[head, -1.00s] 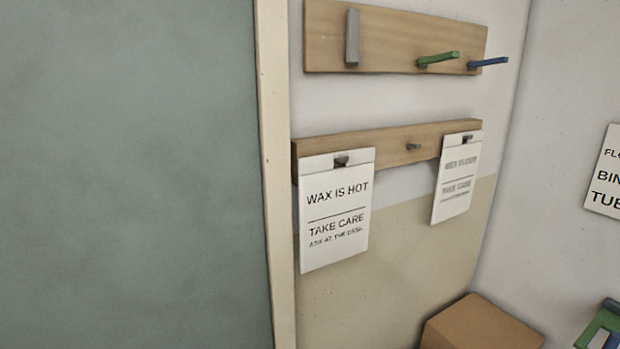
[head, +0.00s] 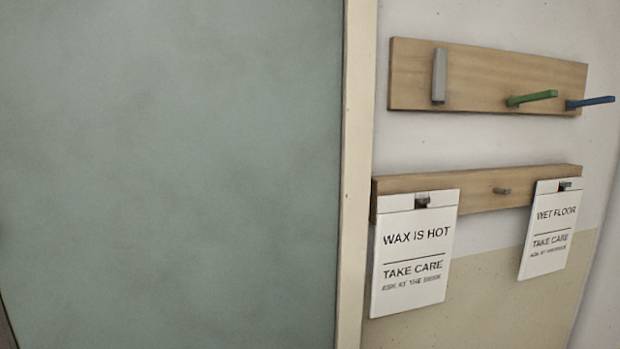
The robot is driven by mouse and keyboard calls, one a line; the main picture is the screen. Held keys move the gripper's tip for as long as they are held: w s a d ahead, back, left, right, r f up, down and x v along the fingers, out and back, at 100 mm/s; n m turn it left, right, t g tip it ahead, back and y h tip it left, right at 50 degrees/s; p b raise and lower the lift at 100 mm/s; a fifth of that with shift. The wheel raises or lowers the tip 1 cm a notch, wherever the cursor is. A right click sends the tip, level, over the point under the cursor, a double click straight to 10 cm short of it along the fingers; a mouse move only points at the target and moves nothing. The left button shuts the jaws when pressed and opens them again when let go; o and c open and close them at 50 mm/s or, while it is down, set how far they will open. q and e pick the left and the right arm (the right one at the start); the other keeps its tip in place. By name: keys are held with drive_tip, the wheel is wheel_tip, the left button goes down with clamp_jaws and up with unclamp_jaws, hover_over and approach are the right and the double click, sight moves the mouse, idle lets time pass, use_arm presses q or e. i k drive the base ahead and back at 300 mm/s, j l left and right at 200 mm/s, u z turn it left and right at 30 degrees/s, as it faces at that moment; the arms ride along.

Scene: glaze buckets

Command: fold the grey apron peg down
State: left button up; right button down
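The grey apron peg (head: 439,76) is on the upper wooden board (head: 475,75). It stands upright, flat along the board. On the same board, a green peg (head: 532,98) and a blue peg (head: 590,102) stick out from the board toward the right. Neither of my grippers is in the head view.
A lower wooden rail (head: 480,201) holds a "wax is hot" sign (head: 414,255), a bare small peg (head: 502,191) and a "wet floor" sign (head: 549,230). A large grey-green panel (head: 170,170) with a pale edge strip (head: 357,180) fills the left.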

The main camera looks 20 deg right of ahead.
sight(440, 53)
drive_tip(key=k+l+z, duration=0.1)
drive_tip(key=l+z, duration=0.7)
drive_tip(key=l, duration=0.15)
drive_tip(key=l+z, duration=0.4)
drive_tip(key=i+l, duration=0.05)
